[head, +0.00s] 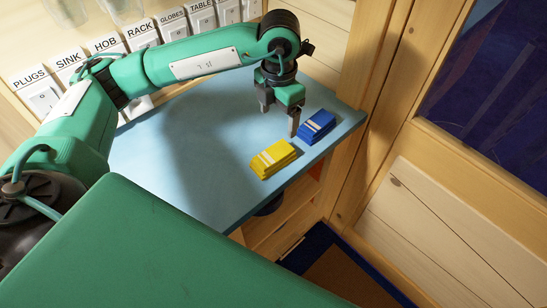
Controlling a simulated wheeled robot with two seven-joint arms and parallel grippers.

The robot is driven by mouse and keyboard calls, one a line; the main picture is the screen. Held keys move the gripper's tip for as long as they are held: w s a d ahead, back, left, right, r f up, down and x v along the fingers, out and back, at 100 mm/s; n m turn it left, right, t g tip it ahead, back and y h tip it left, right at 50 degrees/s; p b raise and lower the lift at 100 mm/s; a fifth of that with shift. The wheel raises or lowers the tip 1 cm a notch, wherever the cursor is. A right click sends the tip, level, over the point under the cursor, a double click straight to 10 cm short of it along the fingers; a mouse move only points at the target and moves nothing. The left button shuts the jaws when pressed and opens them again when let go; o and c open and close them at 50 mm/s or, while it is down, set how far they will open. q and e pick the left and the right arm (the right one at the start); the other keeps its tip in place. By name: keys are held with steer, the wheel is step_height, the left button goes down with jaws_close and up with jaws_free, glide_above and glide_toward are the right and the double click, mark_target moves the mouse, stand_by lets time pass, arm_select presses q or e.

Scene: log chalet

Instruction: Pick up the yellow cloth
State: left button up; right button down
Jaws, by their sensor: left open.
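A folded yellow cloth (274,159) with pale stripes lies on the light blue tabletop (185,155), near its front edge. A folded blue cloth (316,126) with pale stripes lies a little behind it to the right. My left arm reaches over the table from the left. Its gripper (279,122) points down, open and empty, above and behind the yellow cloth and just left of the blue cloth. The gripper appears apart from both cloths. My right gripper is not in view.
A row of labelled white switches (110,52) lines the wall behind the table. A wooden post (372,100) stands at the table's right end. Wooden shelves or drawers (280,225) sit below the table edge. The tabletop left of the yellow cloth is clear.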

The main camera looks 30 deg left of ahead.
arm_select(q)
steer(key=p, duration=0.2)
glide_above(276, 152)
steer(key=f, duration=0.7)
steer(key=shift+w+d+f, duration=0.1)
steer(key=shift+w+f, duration=0.1)
steer(key=shift+f, duration=0.15)
steer(key=f, duration=0.1)
steer(key=f+p, duration=0.1)
steer(key=f, duration=0.1)
steer(key=f+p, duration=0.1)
steer(key=shift+s+f, duration=0.3)
steer(key=shift+f, duration=0.4)
steer(key=shift+c, duration=0.9)
steer(key=c, duration=0.9)
